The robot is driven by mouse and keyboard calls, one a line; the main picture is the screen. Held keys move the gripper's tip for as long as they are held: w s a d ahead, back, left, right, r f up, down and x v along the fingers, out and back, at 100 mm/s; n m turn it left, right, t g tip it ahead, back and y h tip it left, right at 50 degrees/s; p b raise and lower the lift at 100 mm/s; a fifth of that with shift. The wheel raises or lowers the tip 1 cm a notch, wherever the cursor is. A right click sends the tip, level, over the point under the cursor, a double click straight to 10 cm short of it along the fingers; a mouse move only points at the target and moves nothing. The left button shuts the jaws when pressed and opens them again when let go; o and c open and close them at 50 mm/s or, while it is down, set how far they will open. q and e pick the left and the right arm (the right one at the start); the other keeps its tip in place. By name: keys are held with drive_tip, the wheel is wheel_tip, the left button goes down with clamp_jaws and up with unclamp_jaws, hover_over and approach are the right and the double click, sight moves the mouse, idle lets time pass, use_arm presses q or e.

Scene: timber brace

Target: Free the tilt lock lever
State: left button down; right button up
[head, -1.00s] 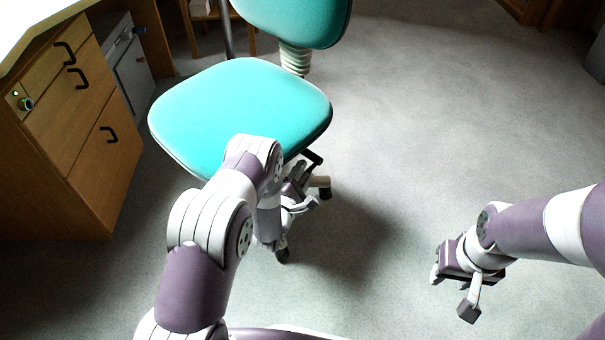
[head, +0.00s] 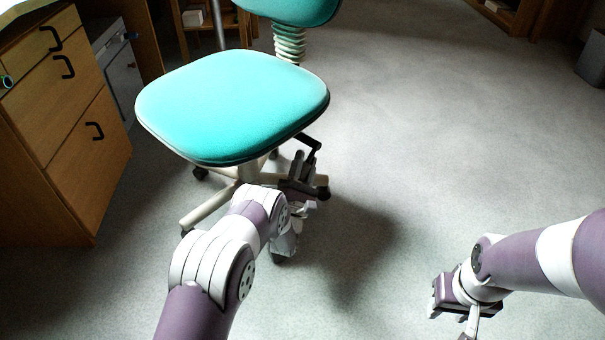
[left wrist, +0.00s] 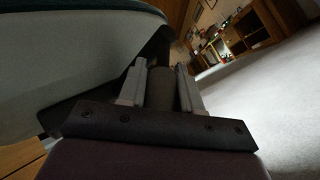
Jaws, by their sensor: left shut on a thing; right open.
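The office chair has a turquoise seat (head: 235,105). A black lever (head: 309,142) sticks out under the seat's right edge. My left gripper (head: 297,168) is beside the lever, just below the seat. In the left wrist view, its two grey fingers (left wrist: 161,86) are shut on a dark rounded grip (left wrist: 162,90), which looks like the lever's end. The underside of the seat (left wrist: 75,60) fills the left of that view. The lever's mount under the seat is hidden in the head view. My right gripper (head: 452,305) is open and empty above the floor, well away from the chair.
A wooden drawer cabinet (head: 70,140) stands to the left of the chair. The chair's castor base (head: 205,208) rests on grey carpet. Carpet to the right of the chair (head: 430,130) is clear. A wooden shelf (head: 510,15) stands at the back right.

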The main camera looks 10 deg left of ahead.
use_arm(q)
drive_tip(key=shift+w+f+n+t+y+b, duration=0.2)
drive_tip(key=shift+n+t+y+b, duration=0.25)
drive_tip(key=shift+b, duration=0.25)
drive_tip(key=c, duration=0.9)
unclamp_jaws()
drive_tip(key=shift+o, duration=0.2)
drive_tip(key=shift+d, duration=0.1)
drive_tip(key=p+v, duration=0.6)
drive_tip(key=v, duration=0.6)
drive_tip(key=shift+s+f, duration=0.25)
